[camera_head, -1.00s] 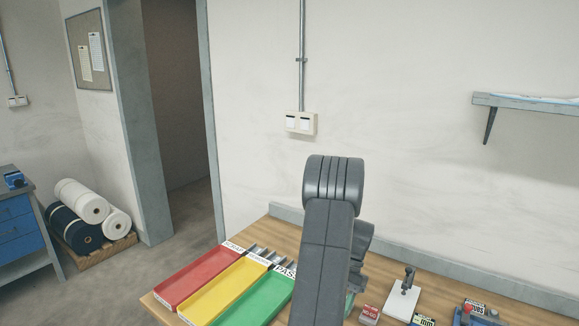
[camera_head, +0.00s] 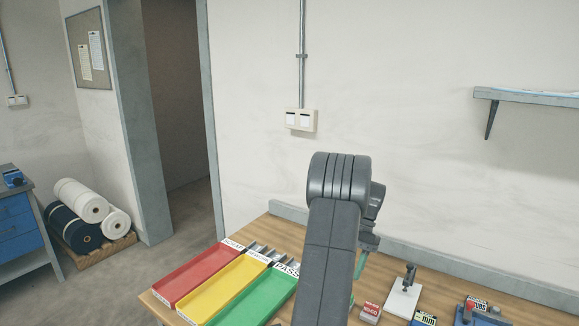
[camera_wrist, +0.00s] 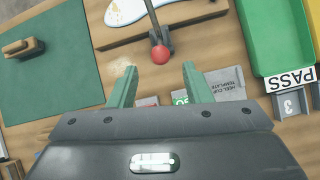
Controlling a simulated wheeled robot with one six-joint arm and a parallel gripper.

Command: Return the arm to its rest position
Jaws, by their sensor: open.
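My arm (camera_head: 330,250) stands up in front of the bench in the head view, with its thick grey joint on top against the wall. It hides part of the bench behind it. In the wrist view my gripper (camera_wrist: 159,72) shows two green fingers spread apart with nothing between them. The fingers point over the wooden bench top, toward a lever with a red ball knob (camera_wrist: 160,54). In the head view the gripper is mostly hidden behind the arm.
Red (camera_head: 200,277), yellow (camera_head: 225,290) and green (camera_head: 256,300) trays lie left of my arm. A white-based stand (camera_head: 403,300) and small boxes lie to its right. A wall shelf (camera_head: 530,98) is at upper right. The wrist view shows a green mat (camera_wrist: 45,75).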

